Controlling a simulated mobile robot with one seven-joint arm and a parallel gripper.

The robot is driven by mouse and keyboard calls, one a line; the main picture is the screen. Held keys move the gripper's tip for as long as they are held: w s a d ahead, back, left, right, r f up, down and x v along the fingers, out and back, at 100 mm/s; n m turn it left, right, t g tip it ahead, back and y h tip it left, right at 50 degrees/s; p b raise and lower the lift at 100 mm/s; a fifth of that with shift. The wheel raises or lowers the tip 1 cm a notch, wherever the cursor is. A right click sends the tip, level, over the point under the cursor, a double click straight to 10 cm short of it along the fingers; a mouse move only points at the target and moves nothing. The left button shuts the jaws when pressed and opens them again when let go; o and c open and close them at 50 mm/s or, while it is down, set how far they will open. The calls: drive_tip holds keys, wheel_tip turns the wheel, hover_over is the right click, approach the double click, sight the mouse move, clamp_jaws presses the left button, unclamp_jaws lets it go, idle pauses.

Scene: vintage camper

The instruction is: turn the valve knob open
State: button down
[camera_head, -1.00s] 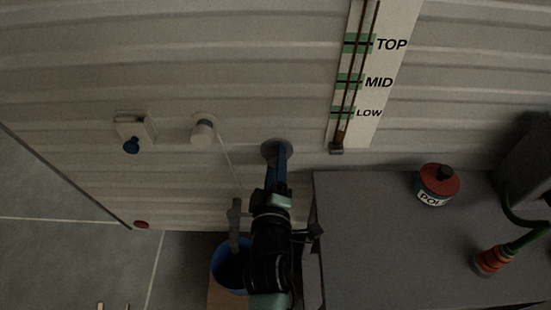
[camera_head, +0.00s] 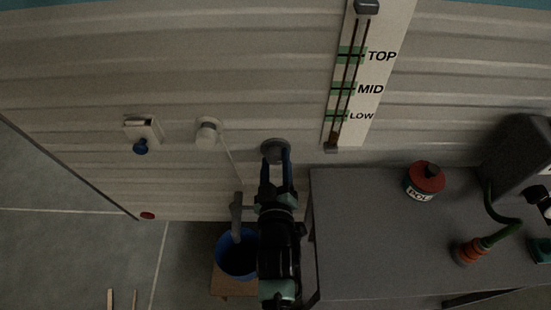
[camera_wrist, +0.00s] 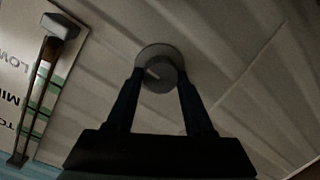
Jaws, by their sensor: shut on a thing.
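The valve knob (camera_head: 275,149) is a round grey knob on the ribbed camper wall, left of the gauge board. In the wrist view the knob (camera_wrist: 159,66) shows a pale pointer mark on its face, slanting to the lower right. My gripper (camera_head: 277,158) reaches up to the wall from below. In the wrist view my gripper (camera_wrist: 158,84) has its two dark fingers on either side of the knob's lower part, shut on it. Part of the knob's rim is hidden behind the fingertips.
A gauge board (camera_head: 366,75) marked TOP, MID and LOW is on the wall. A grey table (camera_head: 375,235) at right bears a red-topped can (camera_head: 426,179). A blue bucket (camera_head: 222,262) stands below. A white wall fitting (camera_head: 208,131) and a blue-knobbed fitting (camera_head: 140,146) are at left.

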idle(0.3)
drive_tip(key=shift+c, duration=1.4)
unclamp_jaws()
drive_tip(key=shift+s, duration=0.1)
drive_tip(key=s+r+p, duration=0.1)
drive_tip(key=s, duration=1.1)
drive_tip(key=shift+s, duration=0.4)
drive_tip(key=shift+r, duration=0.1)
